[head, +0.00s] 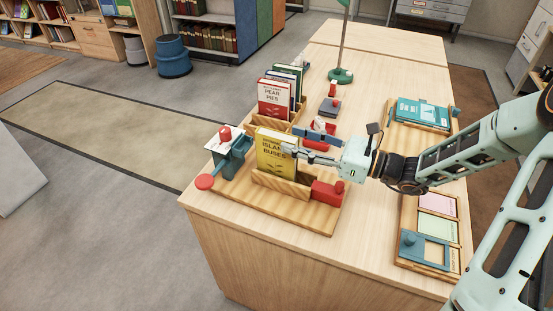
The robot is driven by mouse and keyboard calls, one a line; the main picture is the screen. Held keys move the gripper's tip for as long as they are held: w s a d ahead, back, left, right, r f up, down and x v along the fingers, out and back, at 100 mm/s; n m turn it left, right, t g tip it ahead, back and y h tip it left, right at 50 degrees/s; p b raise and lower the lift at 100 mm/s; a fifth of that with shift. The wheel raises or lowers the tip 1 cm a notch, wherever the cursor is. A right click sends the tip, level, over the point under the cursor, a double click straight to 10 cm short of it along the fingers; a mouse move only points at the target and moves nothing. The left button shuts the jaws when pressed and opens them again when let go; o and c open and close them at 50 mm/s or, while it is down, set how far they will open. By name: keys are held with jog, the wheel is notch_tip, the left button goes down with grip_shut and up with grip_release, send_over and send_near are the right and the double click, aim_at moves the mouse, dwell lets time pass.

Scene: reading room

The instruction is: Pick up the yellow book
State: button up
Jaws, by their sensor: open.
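The yellow book (272,158) stands upright in a wooden holder (281,185) near the front left of the table, its cover facing the camera. My gripper (297,150) reaches in from the right, with its fingers at the upper right edge of the yellow book. The jaws are open. They overlap the book's edge in this view, and I cannot tell whether they touch it or whether a finger is behind it.
Red blocks (328,193) and a teal stand (230,160) flank the holder. Behind it stand several upright books (275,99). A green lamp base (341,75) is farther back. Trays with a teal book (422,112) and pastel cards (437,228) lie right. The front tabletop is clear.

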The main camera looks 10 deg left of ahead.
aim_at(277, 134)
jog(key=x, duration=0.4)
jog(key=shift+s+a+r, duration=0.15)
jog(key=shift+s+a, duration=0.05)
jog(key=shift+s, duration=0.05)
jog(key=shift+w+a, duration=0.15)
jog(key=shift+a, duration=0.4)
grip_shut()
